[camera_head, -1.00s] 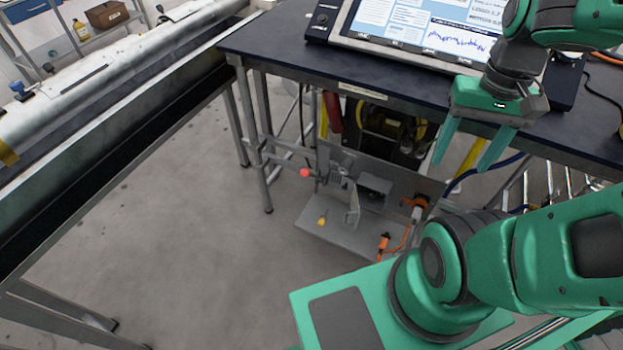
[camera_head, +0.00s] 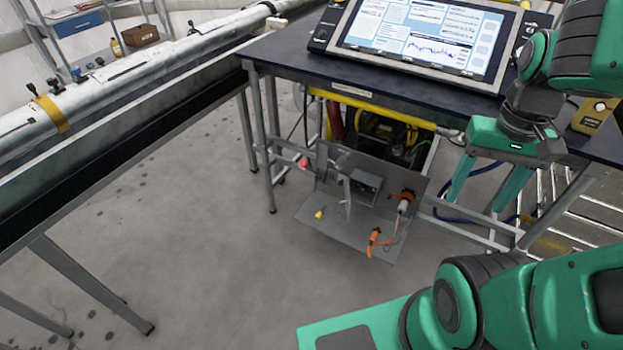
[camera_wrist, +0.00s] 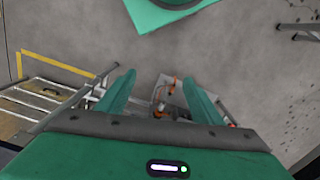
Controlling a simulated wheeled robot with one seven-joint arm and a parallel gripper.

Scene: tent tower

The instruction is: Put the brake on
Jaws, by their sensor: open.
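A lever with a red ball knob (camera_head: 303,163) sticks out at the left of a grey metal panel unit (camera_head: 335,232) under the table; I cannot tell for sure that it is the brake. The unit carries a grey box (camera_head: 366,187), a small yellow part (camera_head: 319,214) and orange-handled parts (camera_head: 374,240). My gripper (camera_head: 474,203) is open and empty, pointing down in front of the table, to the right of the unit in the picture and apart from it. In the wrist view, the orange parts (camera_wrist: 166,84) show between the open fingers, partly hidden by the gripper body.
A dark table (camera_head: 290,58) with a large screen (camera_head: 420,35) stands above the panel. A long pipe bench (camera_head: 120,115) runs along the left. Metal grating or steps (camera_head: 580,235) lie at the right. The floor (camera_head: 190,240) in the middle is clear.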

